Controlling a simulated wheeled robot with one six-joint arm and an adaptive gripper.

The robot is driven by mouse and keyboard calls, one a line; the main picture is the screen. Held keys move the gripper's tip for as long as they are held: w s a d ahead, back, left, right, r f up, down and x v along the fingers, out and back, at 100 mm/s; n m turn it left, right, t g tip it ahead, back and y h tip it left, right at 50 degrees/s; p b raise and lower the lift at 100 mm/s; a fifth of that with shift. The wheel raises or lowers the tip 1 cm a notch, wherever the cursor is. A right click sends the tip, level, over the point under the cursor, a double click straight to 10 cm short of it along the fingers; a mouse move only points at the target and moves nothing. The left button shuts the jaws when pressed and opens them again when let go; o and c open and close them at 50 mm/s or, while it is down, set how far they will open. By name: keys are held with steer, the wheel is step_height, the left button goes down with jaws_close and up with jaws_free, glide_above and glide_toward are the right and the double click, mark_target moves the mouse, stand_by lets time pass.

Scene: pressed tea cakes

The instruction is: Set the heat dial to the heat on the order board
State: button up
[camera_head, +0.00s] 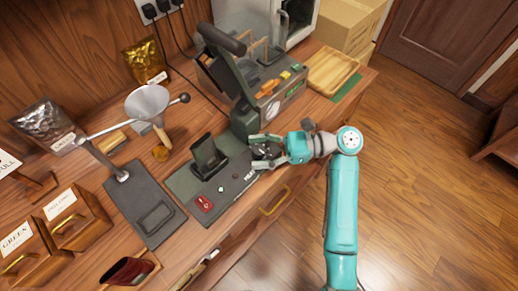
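The dark press base plate (185,180) lies on the wooden counter, with a red switch (205,203), a small pale light and white lettering that may read "HEAT" along its front edge. My gripper (256,151) is low at the right end of this plate, beside the foot of the press. Its greenish fingers are spread apart, with something dark between them. This may be the heat dial, but I cannot make out its pointer or marks. I cannot tell whether the fingers touch it. No order board can be read; a cut-off white card (7,162) shows at the left edge.
The press column and long lever (222,40) rise just behind my gripper. A funnel (147,103), a dark scale-like plate (145,205) and labelled wooden boxes (80,220) stand left. A wooden tray (332,72) lies at the back right. Open floor is right of the counter.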

steer(key=shift+d, duration=0.1)
steer(key=v, duration=1.1)
steer(key=shift+d, duration=0.35)
